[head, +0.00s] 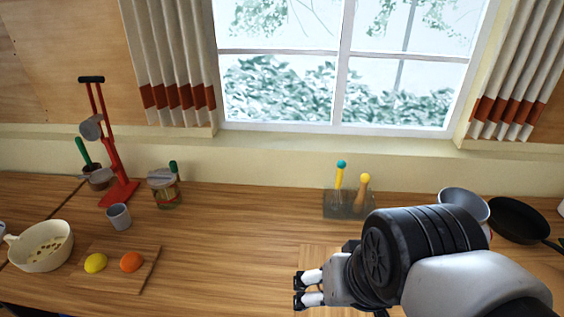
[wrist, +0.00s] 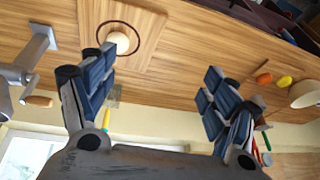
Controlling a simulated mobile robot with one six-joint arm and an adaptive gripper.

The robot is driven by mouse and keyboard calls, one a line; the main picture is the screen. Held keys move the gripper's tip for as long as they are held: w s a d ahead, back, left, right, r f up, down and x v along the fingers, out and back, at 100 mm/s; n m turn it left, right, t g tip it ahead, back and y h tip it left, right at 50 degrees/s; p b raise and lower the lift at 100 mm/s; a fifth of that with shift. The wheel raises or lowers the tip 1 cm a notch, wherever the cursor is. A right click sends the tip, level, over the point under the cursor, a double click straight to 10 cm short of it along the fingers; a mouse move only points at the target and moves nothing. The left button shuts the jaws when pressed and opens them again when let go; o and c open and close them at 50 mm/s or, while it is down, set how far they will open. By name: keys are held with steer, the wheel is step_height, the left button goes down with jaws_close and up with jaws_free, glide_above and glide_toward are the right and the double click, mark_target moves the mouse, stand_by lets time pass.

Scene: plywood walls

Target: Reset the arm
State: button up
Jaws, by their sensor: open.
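My gripper (head: 299,292) reaches in from the lower right of the head view, above the wooden counter (head: 225,250), with its fingertips pointing left. In the wrist view the two blue-padded fingers of my gripper (wrist: 158,72) are spread apart with nothing between them. A pale round thing with a dark ring around it (wrist: 119,42) lies on a board beyond the left finger in the wrist view. My arm hides part of the counter at the right of the head view.
At left are a cream pot (head: 42,247), a board with a yellow (head: 95,263) and an orange (head: 131,262) round item, a grey cup (head: 119,216), a red stand (head: 115,165) and a jar (head: 165,188). At the back are a utensil holder (head: 348,204) and black pan (head: 520,221). The middle counter is clear.

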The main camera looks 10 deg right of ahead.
steer(key=shift+s+r+n, duration=0.25)
steer(key=shift+s+n, duration=0.5)
steer(key=shift+n, duration=0.35)
steer(key=shift+f+b, duration=0.75)
